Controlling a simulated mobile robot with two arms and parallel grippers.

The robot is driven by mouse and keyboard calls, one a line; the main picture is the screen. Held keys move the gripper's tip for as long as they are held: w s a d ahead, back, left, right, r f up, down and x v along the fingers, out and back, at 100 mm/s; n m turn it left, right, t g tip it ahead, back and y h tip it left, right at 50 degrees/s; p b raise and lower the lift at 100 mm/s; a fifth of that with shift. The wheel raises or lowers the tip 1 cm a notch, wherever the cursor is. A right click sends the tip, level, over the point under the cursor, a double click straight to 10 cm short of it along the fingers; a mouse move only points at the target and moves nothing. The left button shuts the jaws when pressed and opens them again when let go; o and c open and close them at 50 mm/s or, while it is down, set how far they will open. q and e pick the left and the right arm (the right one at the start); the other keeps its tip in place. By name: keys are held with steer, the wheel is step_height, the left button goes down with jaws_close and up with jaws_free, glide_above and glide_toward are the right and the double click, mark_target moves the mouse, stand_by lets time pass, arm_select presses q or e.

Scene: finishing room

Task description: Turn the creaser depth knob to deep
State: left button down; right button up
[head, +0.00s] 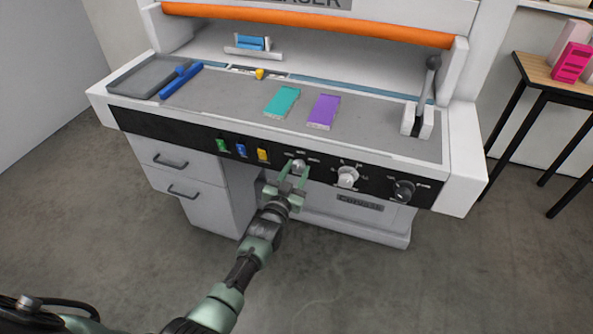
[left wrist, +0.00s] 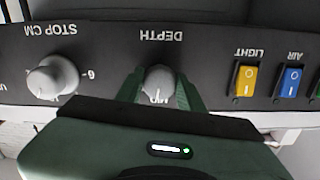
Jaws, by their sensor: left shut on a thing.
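The creaser's depth knob (head: 299,165) is a small pale knob on the black front panel, left of the other two knobs. In the left wrist view, which is upside down, the knob (left wrist: 159,80) sits by the word DEPTH. My left gripper (head: 294,174) reaches it from the front, and its two green fingers (left wrist: 159,88) are shut on the knob, one on each side. The fingers and gripper body hide part of the dial's markings, and I cannot tell which setting the knob points to. My right gripper is not in view.
To the knob's right are the stop knob (head: 347,177) and a dark knob (head: 403,190). To its left are yellow (head: 263,155), blue (head: 241,150) and green (head: 222,145) switches. Teal (head: 282,101) and purple (head: 323,111) stacks lie on the bed. A lever (head: 425,90) stands at right.

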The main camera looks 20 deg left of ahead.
arm_select(q)
steer(key=m, duration=0.4)
steer(key=shift+f, duration=0.1)
steer(key=m+b, duration=0.1)
steer(key=m, duration=0.5)
steer(key=shift+b, duration=0.4)
steer(key=c, duration=0.9)
jaws_free()
steer(key=shift+s+a, duration=0.1)
steer(key=s, duration=0.7)
steer(key=shift+s, duration=0.35)
steer(key=shift+a, duration=0.1)
